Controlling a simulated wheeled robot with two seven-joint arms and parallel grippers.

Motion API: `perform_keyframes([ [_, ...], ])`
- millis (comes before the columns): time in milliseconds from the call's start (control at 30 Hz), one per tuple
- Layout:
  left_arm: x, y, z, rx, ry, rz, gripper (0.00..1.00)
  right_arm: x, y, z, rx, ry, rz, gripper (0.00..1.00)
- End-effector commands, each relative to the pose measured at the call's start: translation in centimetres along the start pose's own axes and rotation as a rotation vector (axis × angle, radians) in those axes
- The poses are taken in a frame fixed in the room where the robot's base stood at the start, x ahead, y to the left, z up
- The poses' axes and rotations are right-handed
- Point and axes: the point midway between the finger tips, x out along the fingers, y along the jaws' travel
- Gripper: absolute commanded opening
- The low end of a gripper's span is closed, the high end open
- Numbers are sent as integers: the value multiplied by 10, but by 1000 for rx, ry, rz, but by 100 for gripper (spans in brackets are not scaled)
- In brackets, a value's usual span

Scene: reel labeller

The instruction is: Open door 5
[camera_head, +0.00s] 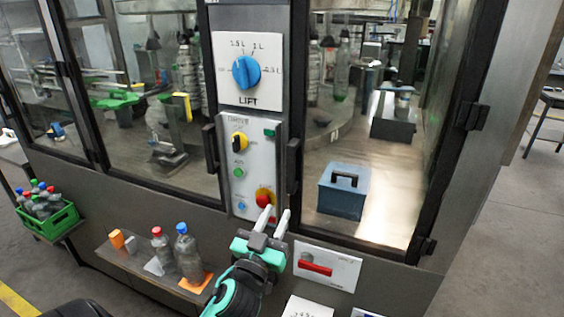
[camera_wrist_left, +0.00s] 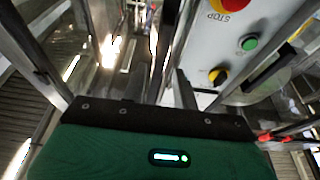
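The machine has a glazed door on each side of the control panel (camera_head: 254,150). The right glass door (camera_head: 385,140) has a dark vertical handle (camera_head: 293,165) on its left edge, and the left glass door (camera_head: 150,100) has a similar handle (camera_head: 211,148). Both doors look shut; I cannot read a door number. My left gripper (camera_head: 274,212) is open, with its fingers apart and nothing seen between them. It is below the right door's handle, beside the red knob (camera_head: 264,197), which also shows in the left wrist view (camera_wrist_left: 229,4). My right gripper is not in view.
A blue lift dial (camera_head: 246,72) is above the panel. A red lever (camera_head: 316,268) is on a white plate at lower right. A shelf (camera_head: 140,272) with bottles juts out at lower left, near a green crate (camera_head: 52,226). Floor at right is clear.

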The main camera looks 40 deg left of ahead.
Motion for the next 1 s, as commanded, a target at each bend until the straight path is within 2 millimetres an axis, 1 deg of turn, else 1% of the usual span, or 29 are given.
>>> perform_keyframes([
  [33,-1,-2,-21,-5,39,-2,29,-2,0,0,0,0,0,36],
  [100,-2,-3,-37,-9,71,-5,29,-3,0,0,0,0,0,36],
  [200,0,-4,-46,-13,89,-5,29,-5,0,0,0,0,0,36],
  [267,5,-4,-48,-13,90,-5,29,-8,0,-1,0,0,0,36],
  [367,18,-4,-50,-10,90,-3,29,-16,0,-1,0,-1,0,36],
  [800,104,-4,-57,-9,87,-4,29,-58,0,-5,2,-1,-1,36],
  [900,118,-5,-57,-10,86,-5,29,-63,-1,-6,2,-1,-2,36],
  [1000,128,-5,-56,-11,85,-5,29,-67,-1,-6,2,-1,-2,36],
])
